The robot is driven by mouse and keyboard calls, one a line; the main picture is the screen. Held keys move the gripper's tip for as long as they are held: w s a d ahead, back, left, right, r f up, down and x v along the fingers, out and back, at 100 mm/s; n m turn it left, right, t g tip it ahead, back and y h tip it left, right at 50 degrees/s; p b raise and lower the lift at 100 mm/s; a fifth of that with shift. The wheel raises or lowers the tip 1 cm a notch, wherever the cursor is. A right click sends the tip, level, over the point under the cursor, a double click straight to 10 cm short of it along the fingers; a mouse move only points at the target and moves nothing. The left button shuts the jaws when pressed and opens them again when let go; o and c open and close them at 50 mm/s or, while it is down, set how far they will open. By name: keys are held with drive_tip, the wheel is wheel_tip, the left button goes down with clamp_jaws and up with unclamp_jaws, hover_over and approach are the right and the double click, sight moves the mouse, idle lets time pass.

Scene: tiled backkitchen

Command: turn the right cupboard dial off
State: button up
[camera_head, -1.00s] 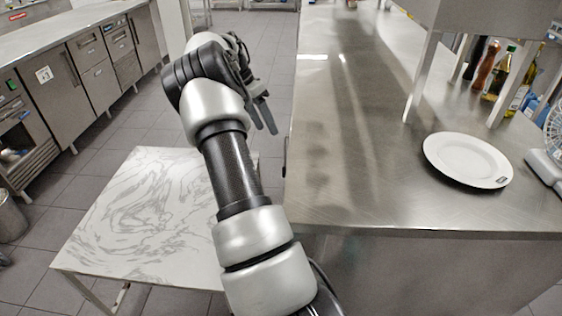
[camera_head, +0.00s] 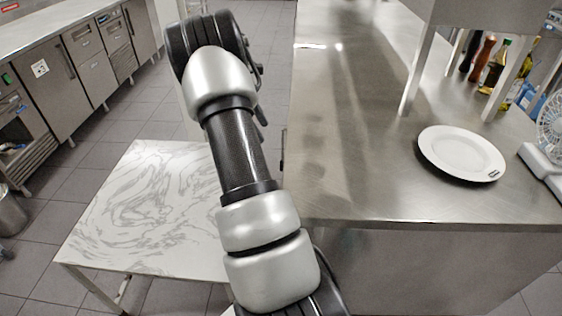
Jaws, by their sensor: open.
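My gripper (camera_head: 261,114) is mostly hidden behind my own arm. Only a dark fingertip shows, beside the left edge of the steel counter, and it is open. A small dark piece (camera_head: 284,146) sticks out from the counter's left side, seen edge-on. I cannot tell whether it is a dial. No cupboard dial can be made out clearly, and the counter's left face is turned away from view.
The steel counter (camera_head: 345,185) runs along the right with a white plate (camera_head: 461,153), bottles (camera_head: 497,67) and a fan (camera_head: 552,125). A marble-topped table (camera_head: 145,215) stands low at left. Steel cabinets (camera_head: 60,90) line the far left. Tiled floor (camera_head: 125,115) lies between.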

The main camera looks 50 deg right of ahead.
sight(282, 163)
drive_tip(key=b+x, duration=0.2)
drive_tip(key=x, duration=1.5)
drive_tip(key=shift+f, duration=0.15)
drive_tip(key=shift+d, duration=0.1)
drive_tip(key=c, duration=1)
